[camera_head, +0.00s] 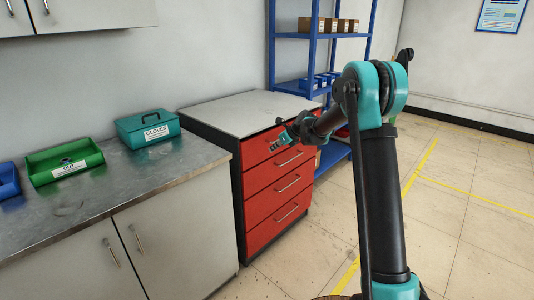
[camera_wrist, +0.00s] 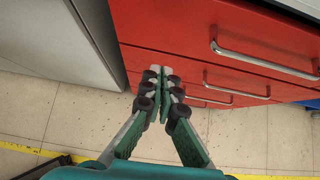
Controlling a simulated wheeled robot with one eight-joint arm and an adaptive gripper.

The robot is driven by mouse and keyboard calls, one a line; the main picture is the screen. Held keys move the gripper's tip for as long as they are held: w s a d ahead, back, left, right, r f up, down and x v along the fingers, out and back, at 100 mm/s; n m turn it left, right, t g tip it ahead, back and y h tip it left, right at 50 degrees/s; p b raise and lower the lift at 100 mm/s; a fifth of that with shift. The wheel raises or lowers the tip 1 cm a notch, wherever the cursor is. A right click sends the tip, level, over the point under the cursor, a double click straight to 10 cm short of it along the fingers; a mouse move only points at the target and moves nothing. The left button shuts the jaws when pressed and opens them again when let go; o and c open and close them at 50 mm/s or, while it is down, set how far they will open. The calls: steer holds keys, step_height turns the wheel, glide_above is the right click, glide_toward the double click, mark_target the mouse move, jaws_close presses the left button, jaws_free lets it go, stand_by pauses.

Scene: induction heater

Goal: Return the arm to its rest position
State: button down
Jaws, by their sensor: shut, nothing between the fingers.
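My arm rises at the right in the head view, bends at a teal joint and reaches back toward the left. My gripper (camera_head: 274,145) is at its end, in front of the top of the red drawer cabinet (camera_head: 251,200). In the wrist view my gripper (camera_wrist: 162,72) points down, its fingertips together with nothing between them. The red drawer fronts (camera_wrist: 190,30) lie beyond and to the right of the fingers there. I cannot tell the exact gap between the fingers and the drawers.
A metal counter (camera_head: 95,205) at left holds a green OUT tray (camera_head: 64,163), a blue tray (camera_head: 8,180) and a teal GLOVES box (camera_head: 148,129). A blue shelf rack (camera_head: 271,45) with boxes stands behind the cabinet. Tiled floor (camera_head: 470,240) at right is clear, with yellow lines.

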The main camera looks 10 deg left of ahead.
steer(key=s+d+r+n+h, duration=0.1)
steer(key=s+d+n+h, duration=0.1)
steer(key=s+d+n, duration=0.65)
steer(key=s+d+n+h, duration=0.2)
steer(key=s+d+n, duration=0.2)
steer(key=s+d, duration=0.8)
steer(key=s+d+f+n+h, duration=0.1)
steer(key=s+d+f+n, duration=0.1)
steer(key=s, duration=0.7)
steer(key=s+d+f+n+h, duration=0.1)
steer(key=s+d+f+n, duration=0.2)
steer(key=s+n, duration=0.3)
steer(key=s+d+f+n+g+h, duration=0.1)
steer(key=s+d+f+n, duration=0.2)
steer(key=s, duration=0.9)
steer(key=shift+s+d+f+n, duration=0.2)
steer(key=shift+d+n, duration=0.25)
steer(key=shift+n, duration=0.4)
steer(key=c, duration=2.2)
jaws_free()
steer(key=shift+r, duration=0.1)
